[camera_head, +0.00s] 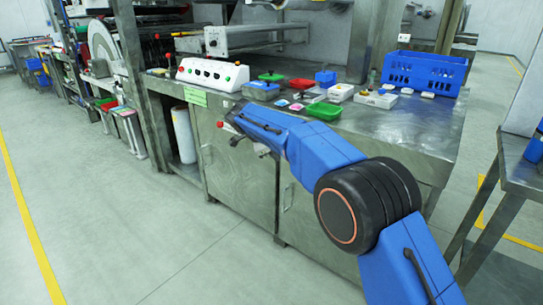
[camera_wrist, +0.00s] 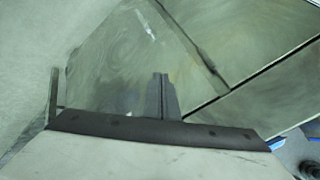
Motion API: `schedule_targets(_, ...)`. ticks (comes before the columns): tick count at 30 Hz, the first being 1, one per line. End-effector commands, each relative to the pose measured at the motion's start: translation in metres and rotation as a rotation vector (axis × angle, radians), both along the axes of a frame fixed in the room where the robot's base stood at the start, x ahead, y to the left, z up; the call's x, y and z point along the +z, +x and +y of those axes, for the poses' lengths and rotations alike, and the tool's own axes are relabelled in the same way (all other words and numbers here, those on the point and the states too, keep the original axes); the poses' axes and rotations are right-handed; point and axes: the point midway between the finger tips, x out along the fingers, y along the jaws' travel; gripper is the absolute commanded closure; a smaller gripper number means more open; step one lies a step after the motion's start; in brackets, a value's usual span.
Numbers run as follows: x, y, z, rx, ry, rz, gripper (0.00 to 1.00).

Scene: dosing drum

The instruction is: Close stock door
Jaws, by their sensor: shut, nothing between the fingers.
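The metal bench has brushed-steel cabinet doors below its top. In the wrist view a steel panel (camera_wrist: 110,75) with a bright streak fills the left and middle, bordered by a dark slanting gap. My gripper (camera_head: 262,152) is in front of the doors' upper part. In the wrist view its fingers (camera_wrist: 160,78) are together and empty; contact cannot be told.
The bench top holds a white control box (camera_head: 212,74), a green tray (camera_head: 324,111) and a blue crate (camera_head: 425,72). A white roll (camera_head: 184,135) stands in the open bay at left. A metal table (camera_head: 510,175) is close at right. The floor in front is clear.

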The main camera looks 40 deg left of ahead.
Motion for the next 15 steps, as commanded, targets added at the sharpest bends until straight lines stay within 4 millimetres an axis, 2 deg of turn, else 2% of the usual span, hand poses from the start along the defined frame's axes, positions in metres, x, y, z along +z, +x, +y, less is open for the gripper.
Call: schedule_targets(15, 0.054, -0.031, 0.027, 0.001, 0.003, -0.002, 1.0)
